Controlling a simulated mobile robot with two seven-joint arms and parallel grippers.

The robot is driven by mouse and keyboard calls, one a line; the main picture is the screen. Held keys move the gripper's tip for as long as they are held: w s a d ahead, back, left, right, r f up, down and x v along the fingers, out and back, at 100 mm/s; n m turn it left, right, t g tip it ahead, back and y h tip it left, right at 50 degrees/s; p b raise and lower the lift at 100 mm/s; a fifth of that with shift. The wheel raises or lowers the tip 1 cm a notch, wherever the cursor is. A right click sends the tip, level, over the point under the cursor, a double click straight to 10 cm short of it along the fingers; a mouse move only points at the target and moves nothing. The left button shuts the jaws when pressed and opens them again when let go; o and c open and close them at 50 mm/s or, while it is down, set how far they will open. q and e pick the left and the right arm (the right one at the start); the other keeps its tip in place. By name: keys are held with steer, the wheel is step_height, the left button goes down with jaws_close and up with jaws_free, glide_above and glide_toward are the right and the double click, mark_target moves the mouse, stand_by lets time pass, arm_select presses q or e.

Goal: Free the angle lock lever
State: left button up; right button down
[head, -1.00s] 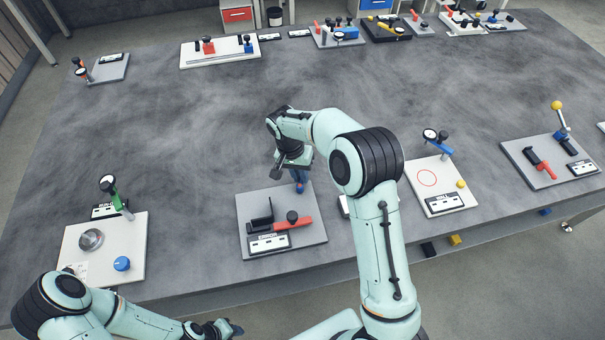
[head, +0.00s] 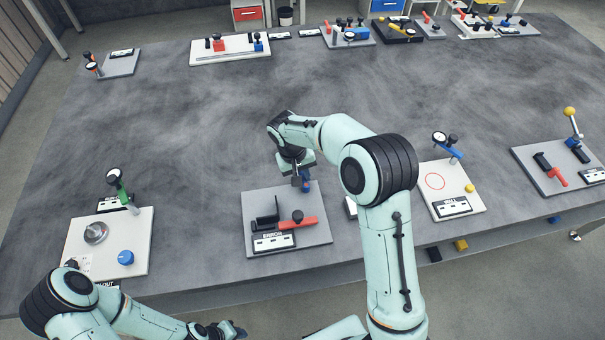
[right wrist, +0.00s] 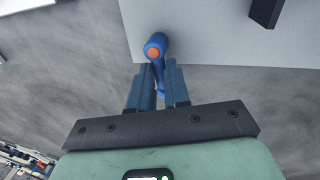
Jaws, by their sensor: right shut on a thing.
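A grey plate (head: 255,205) near the front edge of the table carries a black angle bracket (head: 267,212), a red bar with a black knob (head: 297,220) and a label reading ERROR (head: 272,242). At its back edge is a blue lever (head: 305,187), partly hidden by my right gripper (head: 302,176). In the right wrist view the lever (right wrist: 159,42) has a round head with an orange centre, and its narrow arm runs between the fingers (right wrist: 159,88). My right gripper is shut on this arm. My left gripper (head: 238,331) is low in the head view, apart from the plate.
A white plate with a blue knob (head: 125,258) stands to the left. A white plate with a red circle (head: 435,181) and a grey plate with a yellow-ball lever (head: 570,112) stand to the right.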

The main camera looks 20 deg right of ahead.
stand_by(0.3)
steer(key=c, duration=1.1)
jaws_free()
arm_select(q)
steer(key=shift+w+r+p, duration=0.6)
steer(key=shift+w+r, duration=0.2)
steer(key=shift+w, duration=0.05)
arm_select(e)
step_height(320, 180, up, 13)
steer(key=a, duration=0.2)
steer(key=shift+w+a, duration=0.2)
steer(key=shift+a, duration=0.1)
